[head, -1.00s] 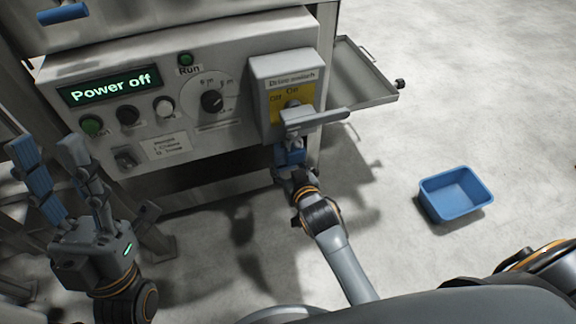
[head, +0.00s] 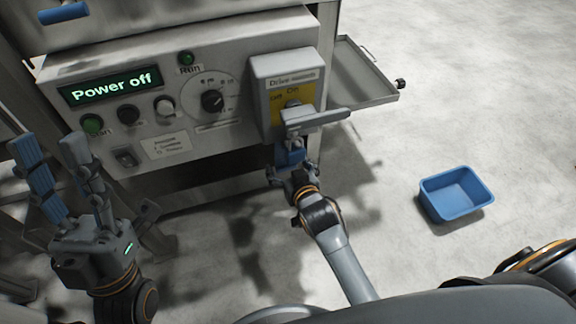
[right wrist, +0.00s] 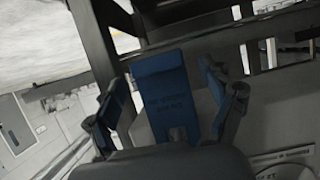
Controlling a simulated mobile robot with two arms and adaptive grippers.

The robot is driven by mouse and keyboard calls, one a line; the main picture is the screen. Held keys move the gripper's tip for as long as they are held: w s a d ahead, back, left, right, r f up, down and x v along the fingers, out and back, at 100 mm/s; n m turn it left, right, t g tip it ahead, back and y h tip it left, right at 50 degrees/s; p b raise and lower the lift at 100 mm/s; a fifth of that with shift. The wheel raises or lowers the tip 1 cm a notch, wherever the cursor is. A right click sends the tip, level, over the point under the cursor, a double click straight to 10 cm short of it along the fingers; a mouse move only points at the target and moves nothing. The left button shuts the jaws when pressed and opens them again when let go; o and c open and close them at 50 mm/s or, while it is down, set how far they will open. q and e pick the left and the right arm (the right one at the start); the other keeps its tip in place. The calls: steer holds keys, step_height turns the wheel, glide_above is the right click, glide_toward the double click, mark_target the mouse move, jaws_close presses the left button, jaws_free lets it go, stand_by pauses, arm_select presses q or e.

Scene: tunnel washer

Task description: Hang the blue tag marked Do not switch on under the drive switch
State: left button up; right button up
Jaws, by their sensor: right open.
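The drive switch (head: 290,90) is a grey box with a yellow plate and a grey handle, at the right end of the control panel. The blue tag (head: 291,153) hangs just under the switch handle, its upper edge hidden. In the right wrist view the tag (right wrist: 163,85) shows small, blurred dark lettering. My right gripper (head: 292,170) is right below the switch. Its fingers stand open on either side of the tag, with gaps between fingers and tag. My left gripper (head: 56,150) is open and empty, at the left in front of the panel.
The panel (head: 215,130) has a display (head: 110,88) reading "Power off", a dial (head: 212,100) and several buttons. A grey tray (head: 365,75) sticks out right of the switch. A blue bin (head: 456,193) stands on the otherwise clear floor at the right.

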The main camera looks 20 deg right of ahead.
steer(key=shift+s, duration=0.15)
steer(key=v, duration=1.1)
steer(key=shift+s+r, duration=0.25)
steer(key=shift+s, duration=0.05)
steer(key=shift+s, duration=0.1)
